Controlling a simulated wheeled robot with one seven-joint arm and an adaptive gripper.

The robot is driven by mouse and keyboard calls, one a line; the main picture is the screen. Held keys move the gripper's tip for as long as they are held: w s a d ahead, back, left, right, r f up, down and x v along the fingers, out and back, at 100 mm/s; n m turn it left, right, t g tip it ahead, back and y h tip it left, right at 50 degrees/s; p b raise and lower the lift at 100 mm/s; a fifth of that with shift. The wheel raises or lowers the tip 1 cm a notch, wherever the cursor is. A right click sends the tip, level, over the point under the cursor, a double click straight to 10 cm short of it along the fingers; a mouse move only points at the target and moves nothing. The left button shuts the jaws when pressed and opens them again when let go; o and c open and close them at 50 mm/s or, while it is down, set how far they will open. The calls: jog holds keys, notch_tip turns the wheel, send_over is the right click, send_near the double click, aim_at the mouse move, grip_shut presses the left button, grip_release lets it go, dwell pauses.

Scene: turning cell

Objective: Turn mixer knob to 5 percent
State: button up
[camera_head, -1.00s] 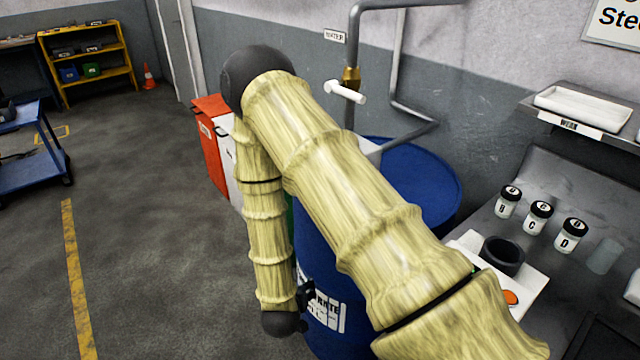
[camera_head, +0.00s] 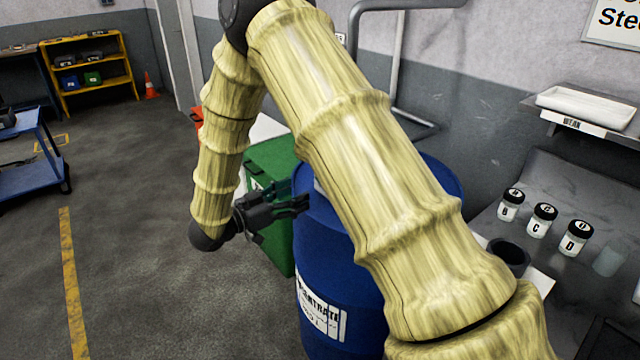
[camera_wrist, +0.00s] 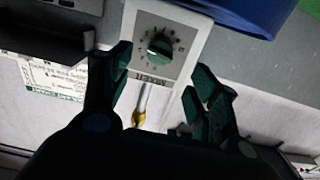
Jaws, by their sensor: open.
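Tick marks ring the knob, and the box's label appears upside down. The picture is too small to read the knob's setting for certain. My gripper (camera_wrist: 158,72) is open, with its dark green fingers on either side of the box's lower part in the picture. The knob shows beyond and between them, and nothing is held. In the head view my gripper (camera_head: 303,203) is beside the blue drum's upper left, and I cannot make out the knob there.
A blue drum (camera_head: 325,255) stands beneath my arm, with a green bin (camera_head: 272,165) to its left. Labelled jars (camera_head: 543,220) and a dark cup (camera_head: 508,255) are on the right bench.

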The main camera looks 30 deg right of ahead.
jog(key=d, duration=0.6)
jog(key=d+p, duration=0.1)
jog(key=d, duration=0.2)
jog(key=shift+w, duration=0.35)
jog(key=c, duration=1)
